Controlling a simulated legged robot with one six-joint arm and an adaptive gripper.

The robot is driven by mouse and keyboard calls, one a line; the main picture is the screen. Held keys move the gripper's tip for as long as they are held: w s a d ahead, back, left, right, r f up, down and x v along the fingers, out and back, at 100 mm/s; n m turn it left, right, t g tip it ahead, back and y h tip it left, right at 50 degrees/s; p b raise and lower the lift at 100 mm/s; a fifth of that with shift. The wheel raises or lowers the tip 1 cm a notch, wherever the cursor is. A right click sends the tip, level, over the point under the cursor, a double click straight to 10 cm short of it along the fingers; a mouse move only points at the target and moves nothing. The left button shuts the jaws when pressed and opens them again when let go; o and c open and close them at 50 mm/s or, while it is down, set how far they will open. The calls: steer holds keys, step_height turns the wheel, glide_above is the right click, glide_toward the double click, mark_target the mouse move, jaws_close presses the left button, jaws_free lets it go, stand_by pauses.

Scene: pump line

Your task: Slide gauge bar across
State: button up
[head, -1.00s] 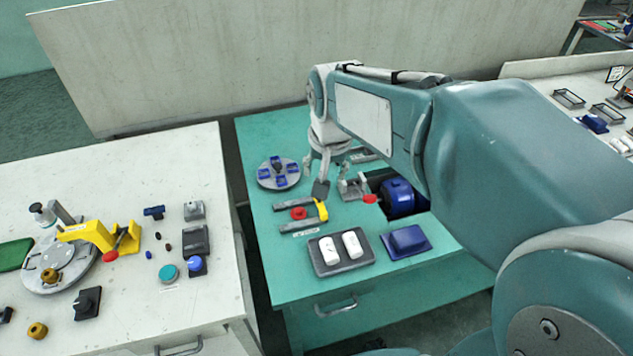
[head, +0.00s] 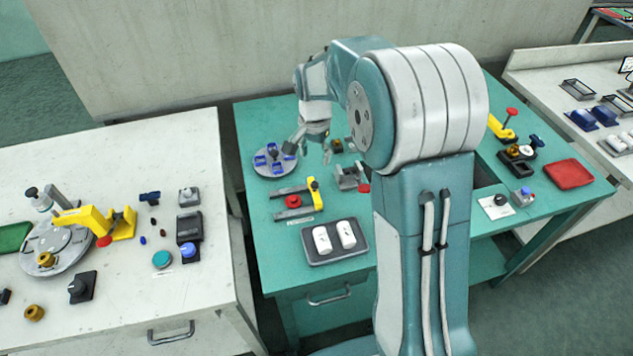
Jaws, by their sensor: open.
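The gauge bar seems to be the yellow bar (head: 315,193) across the right end of two grey rails (head: 290,213) on the green bench. A red round part (head: 293,201) sits between the rails, left of the bar. My gripper (head: 310,152) is open and empty, with its fingers spread and pointing down. It appears above the bench, behind the rails and apart from the bar.
A round plate with blue pieces (head: 266,171) lies left of my gripper. A grey clamp with a red knob (head: 348,177) stands right of the rails. A dark tray (head: 336,256) with two white parts lies in front. My arm hides the bench's middle right.

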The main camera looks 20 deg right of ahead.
mark_target(314, 182)
step_height(314, 182, down, 10)
steer(key=shift+a+f, duration=0.15)
steer(key=shift+f, duration=0.05)
jaws_close()
